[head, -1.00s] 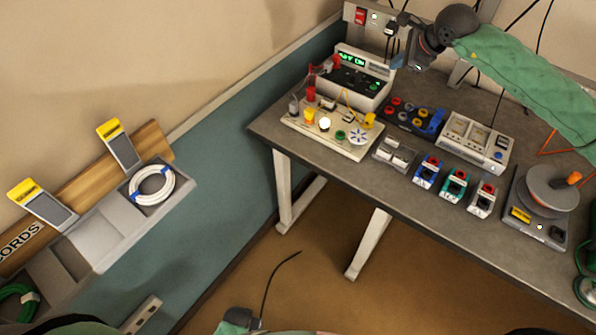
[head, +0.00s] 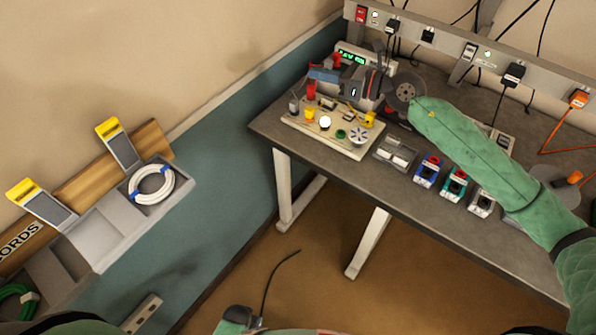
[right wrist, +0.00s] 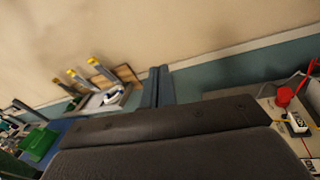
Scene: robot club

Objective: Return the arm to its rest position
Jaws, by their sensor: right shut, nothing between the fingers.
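My right arm, in a green sleeve, reaches from the right edge over the workbench (head: 400,205) in the head view. My right gripper (head: 318,75) points left above the back left of the bench, in front of the power supply (head: 352,55). It is shut and empty. In the right wrist view its two blue-grey fingers (right wrist: 157,86) lie side by side with nothing between them. The gripper and arm hide most of the power supply and parts of the devices behind. My left gripper is not in view.
The circuit board (head: 345,145) with bulb and fan lies just below the gripper. Blue, green and white modules (head: 454,185) stand along the bench front. A power strip (head: 450,45) with plugs runs behind. Grey wall trays (head: 110,235) hold a white cable coil (head: 151,184).

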